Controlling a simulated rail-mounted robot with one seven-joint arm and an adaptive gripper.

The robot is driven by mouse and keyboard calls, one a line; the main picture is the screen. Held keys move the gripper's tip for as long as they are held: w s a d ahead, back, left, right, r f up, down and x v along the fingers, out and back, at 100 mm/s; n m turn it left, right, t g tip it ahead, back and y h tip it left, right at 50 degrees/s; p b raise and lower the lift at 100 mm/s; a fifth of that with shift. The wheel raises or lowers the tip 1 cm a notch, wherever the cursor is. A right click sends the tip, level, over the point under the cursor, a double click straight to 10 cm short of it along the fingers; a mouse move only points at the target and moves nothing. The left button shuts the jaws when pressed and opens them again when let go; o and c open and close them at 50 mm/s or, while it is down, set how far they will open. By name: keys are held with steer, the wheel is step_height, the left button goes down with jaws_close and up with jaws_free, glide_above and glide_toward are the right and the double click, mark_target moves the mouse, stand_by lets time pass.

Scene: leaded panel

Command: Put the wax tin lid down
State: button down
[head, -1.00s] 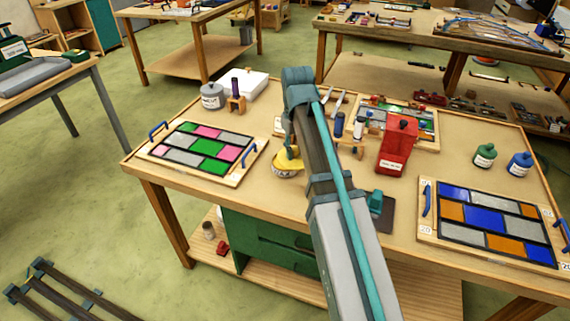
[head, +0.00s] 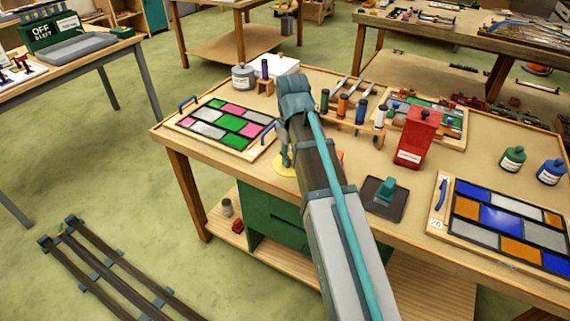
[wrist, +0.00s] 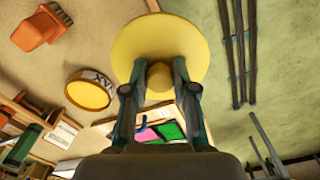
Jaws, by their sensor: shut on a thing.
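My gripper (head: 286,160) is shut on the knob of the yellow wax tin lid (head: 284,168), near the table's front edge. The wrist view shows the round lid (wrist: 160,45) held by its knob between both fingers (wrist: 160,88). The open wax tin (wrist: 89,92), with yellow wax inside and a dark label on its side, stands apart from the lid, to its left in that view. The tin is hidden behind my arm in the head view. Any gap between lid and table cannot be told.
A panel with pink, green and grey panes (head: 222,128) lies left of my gripper. A red box (head: 418,138), a dark mat (head: 372,207) and a blue and orange panel (head: 445,235) are to the right. Bare tabletop surrounds the tin.

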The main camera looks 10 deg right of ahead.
steer(key=w, duration=0.1)
steer(key=w+f, duration=0.1)
steer(key=w, duration=0.2)
steer(key=shift+w+d+f+p, duration=0.2)
steer(key=shift+w+f+p, duration=0.05)
steer(key=shift+p, duration=0.15)
steer(key=w+f, duration=0.1)
steer(key=f, duration=0.1)
steer(key=w+f, duration=0.2)
steer(key=w+f+p, duration=0.1)
steer(key=f, duration=0.1)
steer(key=shift+w+d, duration=0.15)
steer(key=shift+w+f+p, duration=0.1)
steer(key=shift+f+p, duration=0.25)
steer(key=shift+f, duration=1.3)
steer(key=shift+f, duration=0.15)
steer(key=c, duration=0.9)
jaws_free()
step_height(320, 180, up, 12)
steer(key=shift+r+b, duration=0.15)
steer(key=shift+b, duration=0.85)
